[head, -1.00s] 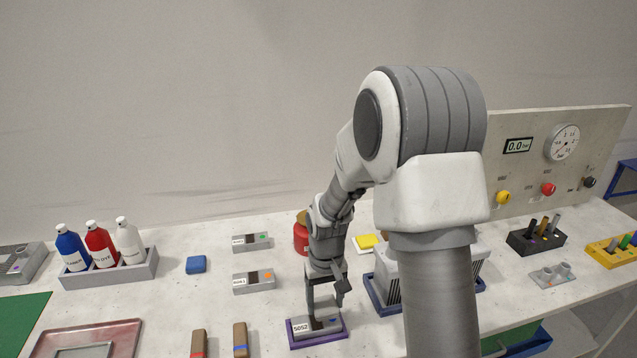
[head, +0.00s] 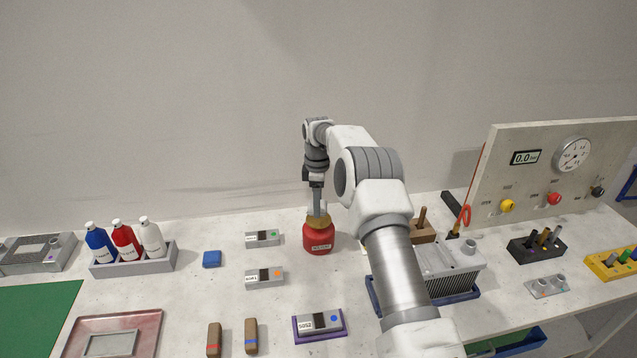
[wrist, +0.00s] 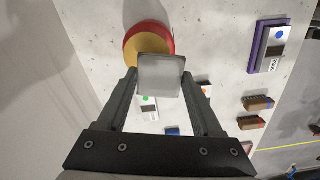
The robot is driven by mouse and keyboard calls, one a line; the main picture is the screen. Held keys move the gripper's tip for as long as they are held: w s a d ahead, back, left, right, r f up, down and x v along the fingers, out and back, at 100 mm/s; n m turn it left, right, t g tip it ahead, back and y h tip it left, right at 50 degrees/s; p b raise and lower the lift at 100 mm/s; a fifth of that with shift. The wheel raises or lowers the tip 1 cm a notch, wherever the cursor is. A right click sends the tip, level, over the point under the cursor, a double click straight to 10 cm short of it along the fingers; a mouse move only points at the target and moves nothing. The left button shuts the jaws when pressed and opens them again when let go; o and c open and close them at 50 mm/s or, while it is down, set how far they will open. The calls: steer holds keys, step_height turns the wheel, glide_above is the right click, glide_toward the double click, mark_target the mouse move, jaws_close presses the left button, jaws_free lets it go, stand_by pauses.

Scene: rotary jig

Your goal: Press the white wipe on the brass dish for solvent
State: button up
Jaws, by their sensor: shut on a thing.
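My gripper (head: 318,207) is shut on the white wipe (wrist: 161,75), a pale square pad between the fingertips in the wrist view. In the head view the wipe shows as a small white patch (head: 321,207) just above the brass dish. The brass dish (head: 319,221) sits on top of the red solvent can (head: 318,239). In the wrist view the dish (wrist: 140,50) shows beyond the wipe and is partly hidden by it. The wipe is over or at the dish's edge; I cannot tell whether they touch.
A labelled grey block (head: 320,321) sits in a purple tray (head: 335,335) in front. Two more grey blocks (head: 264,278) and a blue block (head: 212,259) lie left of the can. A finned block in a blue tray (head: 462,298) stands to the right, behind my arm.

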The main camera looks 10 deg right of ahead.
steer(key=shift+w+d+r+n+p, duration=0.15)
steer(key=shift+w+r+n+p, duration=0.2)
steer(key=shift+w+r+n, duration=0.25)
steer(key=shift+w+d+r+n+p, duration=0.15)
steer(key=shift+w+r+n+p, duration=0.25)
steer(key=shift+n, duration=0.4)
steer(key=shift+f+b, duration=1.6)
steer(key=shift+f, duration=1.45)
steer(key=shift+f+b, duration=1.05)
steer(key=shift+f, duration=0.15)
steer(key=shift+r+p, duration=2)
steer(key=shift+r, duration=1.6)
